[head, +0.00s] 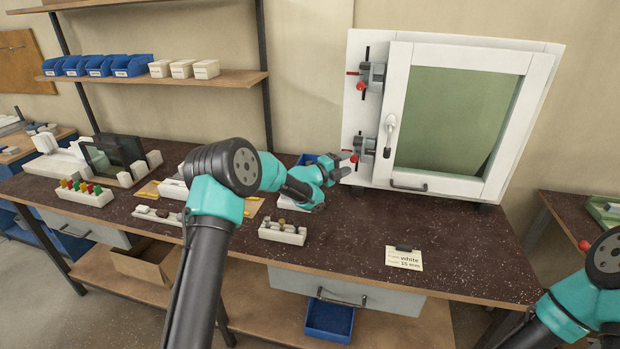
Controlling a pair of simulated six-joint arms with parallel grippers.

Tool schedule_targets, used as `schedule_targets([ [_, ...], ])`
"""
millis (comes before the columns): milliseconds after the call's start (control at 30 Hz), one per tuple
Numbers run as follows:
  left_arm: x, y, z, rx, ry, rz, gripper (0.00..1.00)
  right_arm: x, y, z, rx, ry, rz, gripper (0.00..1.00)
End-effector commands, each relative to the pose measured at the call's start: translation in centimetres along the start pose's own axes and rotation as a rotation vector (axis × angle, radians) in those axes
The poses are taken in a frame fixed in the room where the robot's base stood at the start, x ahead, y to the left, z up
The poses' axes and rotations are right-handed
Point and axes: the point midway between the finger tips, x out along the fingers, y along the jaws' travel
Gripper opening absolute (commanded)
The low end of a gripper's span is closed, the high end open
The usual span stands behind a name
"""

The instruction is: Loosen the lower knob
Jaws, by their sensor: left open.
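The lower clamp (368,146) is a grey block on the left edge of a white-framed panel. It has a dark rod and a small red knob (354,158) on its left side. My left gripper (345,165) is open, with its fingers pointing right, just left of this red knob. I cannot tell whether a finger touches it. A similar upper clamp (374,77) with a red knob (361,86) sits above. My right arm shows at the lower right, but its gripper is out of view.
A note card (404,260) lies on the dark bench (345,250). A white block with pegs (282,234) stands below my left gripper. The bench front right is clear.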

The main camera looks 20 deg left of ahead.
Motion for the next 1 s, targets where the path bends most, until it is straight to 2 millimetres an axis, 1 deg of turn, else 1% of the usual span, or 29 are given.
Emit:
schedule_targets([
  [33, 0.8, 0.0, -0.1, 0.001, 0.001, -0.001, 0.53, 0.0, 0.0, 0.0, 0.0, 0.0, 0.0, 0.43],
  [100, 1.9, 0.1, 0.0, 0.0, 0.001, 0.0, 0.53, 0.0, 0.0, 0.0, 0.0, 0.0, 0.0, 0.43],
  [267, 4.2, 0.0, -0.1, 0.004, 0.001, 0.003, 0.53, 0.0, 0.0, 0.0, 0.0, 0.0, 0.0, 0.43],
  [300, 3.9, -0.2, 0.0, 0.035, 0.0, 0.034, 0.53, 0.0, 0.0, 0.0, 0.0, 0.0, 0.0, 0.43],
  [533, 3.8, -0.1, 0.0, 0.176, 0.008, 0.175, 0.53, 0.0, 0.0, 0.0, 0.0, 0.0, 0.0, 0.43],
  [1000, -3.2, -1.3, 0.1, 0.175, 0.006, 0.177, 0.53, 0.0, 0.0, 0.0, 0.0, 0.0, 0.0, 0.43],
])
